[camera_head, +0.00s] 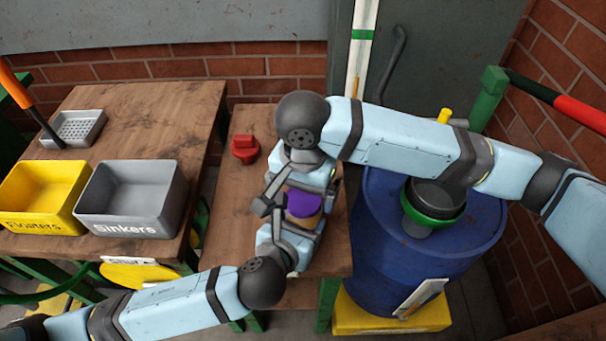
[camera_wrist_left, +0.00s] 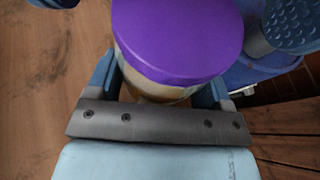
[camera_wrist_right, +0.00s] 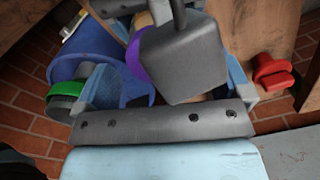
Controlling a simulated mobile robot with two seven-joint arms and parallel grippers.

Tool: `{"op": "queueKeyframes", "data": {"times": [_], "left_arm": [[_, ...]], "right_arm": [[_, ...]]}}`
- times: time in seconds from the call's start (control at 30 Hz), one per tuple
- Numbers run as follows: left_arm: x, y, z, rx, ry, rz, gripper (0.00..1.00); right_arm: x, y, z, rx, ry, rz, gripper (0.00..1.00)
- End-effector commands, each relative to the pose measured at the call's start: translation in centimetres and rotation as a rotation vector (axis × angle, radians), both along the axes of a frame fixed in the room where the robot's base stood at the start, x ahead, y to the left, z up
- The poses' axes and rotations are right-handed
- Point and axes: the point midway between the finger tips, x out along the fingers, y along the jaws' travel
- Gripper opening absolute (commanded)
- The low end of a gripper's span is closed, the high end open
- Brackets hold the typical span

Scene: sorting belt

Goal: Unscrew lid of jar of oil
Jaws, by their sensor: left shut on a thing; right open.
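The jar, with a purple lid (camera_head: 303,203) and a tan body (camera_head: 304,222), stands upright on the narrow wooden table. My left gripper (camera_head: 297,228) is shut on the jar body from the near side. In the left wrist view its fingers flank the body (camera_wrist_left: 155,92) below the lid (camera_wrist_left: 178,38). My right gripper (camera_head: 300,190) is open just above and behind the lid.
A red object (camera_head: 244,148) lies behind the jar on the table. A blue barrel (camera_head: 400,265) with a green-rimmed funnel (camera_head: 432,205) stands right. The left table holds a yellow Floaters bin (camera_head: 40,195), a grey Sinkers bin (camera_head: 130,200) and a grey tray (camera_head: 75,128).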

Motion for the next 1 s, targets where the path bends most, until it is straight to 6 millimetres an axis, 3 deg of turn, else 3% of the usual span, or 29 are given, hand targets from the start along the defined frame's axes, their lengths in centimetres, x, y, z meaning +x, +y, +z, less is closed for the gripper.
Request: {"op": "queueKeyframes", "data": {"times": [0.13, 0.43, 0.67, 1.0], "left_arm": [[-0.01, 0.01, -0.06, 0.001, 0.001, 0.000, 0.08], [-0.01, 0.01, -0.06, 0.001, 0.001, 0.000, 0.08], [0.00, 0.01, -0.06, 0.001, 0.001, 0.000, 0.08], [0.00, 0.01, -0.06, 0.001, 0.001, 0.000, 0.08]], "right_arm": [[0.02, -0.02, -1.08, 0.000, 0.000, -0.001, 0.96], [0.01, -0.02, -1.32, 0.000, 0.000, 0.000, 0.96], [0.01, -0.02, -1.29, 0.001, 0.000, 0.000, 0.43], [0.02, -0.01, -1.27, 0.001, 0.000, 0.028, 0.40]]}}
